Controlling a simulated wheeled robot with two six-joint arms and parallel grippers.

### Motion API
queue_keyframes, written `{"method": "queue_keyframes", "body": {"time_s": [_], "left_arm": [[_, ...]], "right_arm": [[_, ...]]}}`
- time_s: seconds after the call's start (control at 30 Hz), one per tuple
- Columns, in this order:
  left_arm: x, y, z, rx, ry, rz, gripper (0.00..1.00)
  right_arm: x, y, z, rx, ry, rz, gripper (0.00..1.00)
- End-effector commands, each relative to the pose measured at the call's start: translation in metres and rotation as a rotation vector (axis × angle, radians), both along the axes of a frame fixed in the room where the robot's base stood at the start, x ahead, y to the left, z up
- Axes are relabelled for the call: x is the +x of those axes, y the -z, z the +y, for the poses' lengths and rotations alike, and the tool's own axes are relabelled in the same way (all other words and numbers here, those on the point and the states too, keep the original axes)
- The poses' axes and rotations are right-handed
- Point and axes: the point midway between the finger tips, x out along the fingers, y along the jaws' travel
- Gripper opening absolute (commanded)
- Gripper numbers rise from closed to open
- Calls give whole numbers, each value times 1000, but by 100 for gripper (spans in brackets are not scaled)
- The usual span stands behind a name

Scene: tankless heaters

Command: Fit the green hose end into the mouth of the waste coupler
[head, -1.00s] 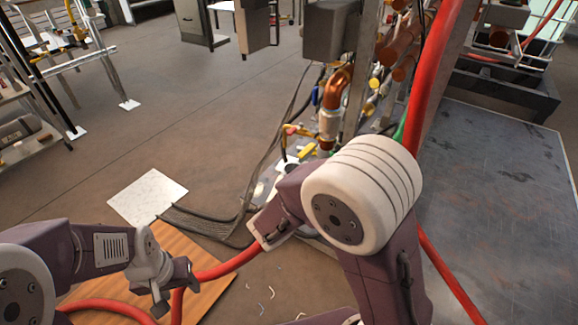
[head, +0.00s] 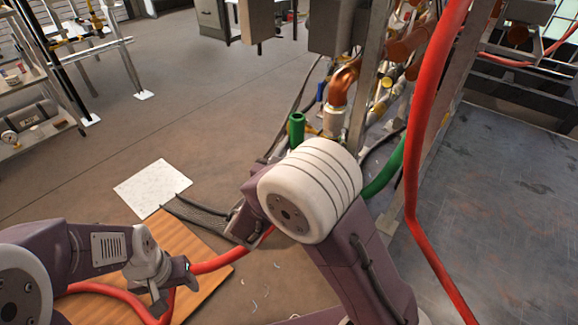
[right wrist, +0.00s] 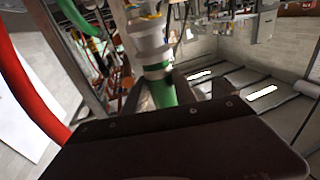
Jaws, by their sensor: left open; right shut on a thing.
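The green hose end (head: 297,128) stands roughly upright above my right arm's white joint in the head view. My right gripper (right wrist: 162,98) is shut on the hose end (right wrist: 163,94) in the right wrist view; the arm hides its fingers in the head view. The waste coupler appears to be the white fitting (head: 333,122) below a copper elbow, right of the hose end. In the wrist view, the white fitting (right wrist: 148,35) appears just above the hose end; I cannot tell the gap in depth. My left gripper (head: 172,287) is open near a red hose.
A red hose (head: 425,130) hangs down at the right, and a green hose length (head: 385,172) runs behind my right arm. The pipe rack (head: 365,85) stands close behind. A white tile (head: 152,187) and a wooden board (head: 205,258) lie on the floor.

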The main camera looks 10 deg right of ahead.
Motion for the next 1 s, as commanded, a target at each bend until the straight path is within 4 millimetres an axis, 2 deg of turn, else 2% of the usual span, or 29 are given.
{"method": "queue_keyframes", "body": {"time_s": [0.03,0.2,0.37,0.57,0.8,1.0], "left_arm": [[0,8,0,0,0,0,55],[0,12,0,0,0,0,55],[0,14,0,0,0,0,55],[0,39,0,0,0,0,55],[0,35,0,0,0,0,55],[0,42,0,0,0,0,55]], "right_arm": [[10,10,2,-1,1,-2,0],[27,16,6,-1,1,-2,0],[27,20,7,-1,0,0,0],[27,58,7,-2,-1,2,0],[27,55,7,0,-1,-1,0],[27,60,7,-1,-1,-1,0]]}}
